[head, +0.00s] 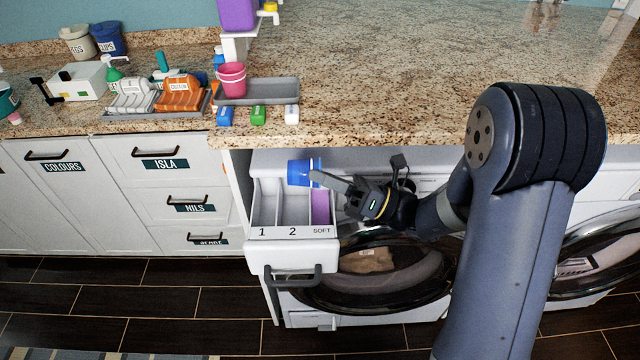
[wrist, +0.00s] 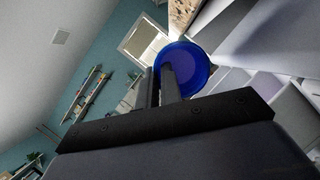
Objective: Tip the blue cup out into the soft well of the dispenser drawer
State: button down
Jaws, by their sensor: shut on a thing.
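The blue cup (head: 300,173) is held by my gripper (head: 318,178) above the back of the open dispenser drawer (head: 290,252). The cup lies tilted well over, near sideways. In the wrist view the blue cup (wrist: 186,68) shows as a round blue shape at the ends of my fingers (wrist: 168,85). The drawer has wells marked 1, 2 and SOFT. The soft well (head: 320,208) is the right one and shows purple inside. The cup is over the drawer's back part, by the middle and soft wells. I cannot tell whether anything is left in the cup.
The speckled counter (head: 400,100) overhangs just behind the drawer. The washer door (head: 390,275) is below right. White cabinets (head: 165,190) stand left.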

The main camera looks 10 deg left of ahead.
jog(key=m+y+b, duration=0.1)
jog(key=d+m+t+y+b, duration=0.1)
jog(key=y+b, duration=0.1)
jog(key=shift+w+d+f, duration=0.1)
jog(key=shift+f, duration=0.25)
jog(key=t+b, duration=0.1)
jog(key=b, duration=0.2)
jog(key=shift+y, duration=0.4)
jog(key=shift+d+r+b, duration=0.1)
jog(key=shift+r+b, duration=0.05)
jog(key=shift+b, duration=0.3)
jog(key=shift+d, duration=0.1)
dwell(2.0)
